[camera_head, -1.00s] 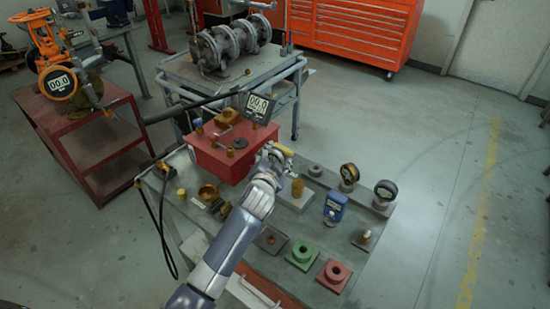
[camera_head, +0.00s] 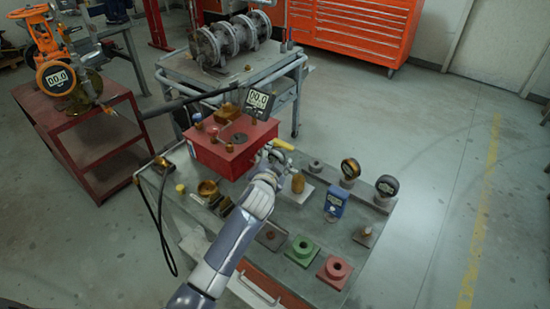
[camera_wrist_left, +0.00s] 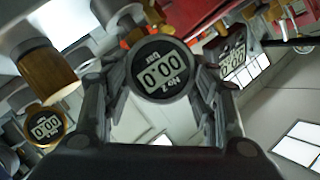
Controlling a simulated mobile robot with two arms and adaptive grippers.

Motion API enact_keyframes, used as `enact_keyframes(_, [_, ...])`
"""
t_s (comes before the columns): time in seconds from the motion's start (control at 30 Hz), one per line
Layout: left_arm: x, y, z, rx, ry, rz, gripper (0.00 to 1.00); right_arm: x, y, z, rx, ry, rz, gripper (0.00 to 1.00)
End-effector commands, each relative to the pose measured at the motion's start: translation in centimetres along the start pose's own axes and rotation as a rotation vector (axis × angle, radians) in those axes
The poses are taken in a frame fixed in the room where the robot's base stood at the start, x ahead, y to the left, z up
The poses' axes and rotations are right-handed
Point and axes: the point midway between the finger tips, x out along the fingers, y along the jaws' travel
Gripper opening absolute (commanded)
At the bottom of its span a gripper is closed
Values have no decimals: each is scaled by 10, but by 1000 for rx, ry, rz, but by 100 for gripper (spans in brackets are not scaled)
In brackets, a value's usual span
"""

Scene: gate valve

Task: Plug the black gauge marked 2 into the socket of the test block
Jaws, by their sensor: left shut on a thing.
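The black gauge marked No 2 (camera_wrist_left: 160,80) sits between the fingers of my left gripper (camera_wrist_left: 165,105) in the wrist view, its display reading 00.0 and appearing upside down. My left gripper is shut on it. In the head view the left gripper (camera_head: 274,160) is at the right side of the red box (camera_head: 222,157), apparently the test block; the held gauge is mostly hidden there. A dark round fitting (camera_head: 238,139) is on the box top. I cannot tell whether the gauge touches the box. My right gripper is not in view.
A dark square-faced gauge (camera_head: 259,101) stands at the box's back. To the right are a blue gauge (camera_head: 335,203), two round gauges (camera_head: 349,169) (camera_head: 386,187), and green (camera_head: 302,250) and red (camera_head: 335,271) flanged blocks. A black hose (camera_head: 159,215) hangs at the left.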

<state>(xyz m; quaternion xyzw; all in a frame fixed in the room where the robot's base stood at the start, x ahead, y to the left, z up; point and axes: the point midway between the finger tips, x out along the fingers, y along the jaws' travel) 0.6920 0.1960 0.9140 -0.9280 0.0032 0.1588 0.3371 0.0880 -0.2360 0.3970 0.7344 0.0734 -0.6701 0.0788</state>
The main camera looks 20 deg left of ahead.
Motion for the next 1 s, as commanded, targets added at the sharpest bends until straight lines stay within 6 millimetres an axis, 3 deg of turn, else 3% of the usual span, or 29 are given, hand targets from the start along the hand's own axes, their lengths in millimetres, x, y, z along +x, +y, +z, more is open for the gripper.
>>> enact_keyframes(0.57, [4,9,10,0,2,-1,24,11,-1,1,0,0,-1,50])
enact_keyframes(0.6, [4,9,10,0,3,-2,55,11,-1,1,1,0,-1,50])
enact_keyframes(0.7, [4,8,10,0,2,-1,76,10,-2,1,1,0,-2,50])
enact_keyframes(1.0, [4,10,11,0,-1,1,76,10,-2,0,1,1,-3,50])
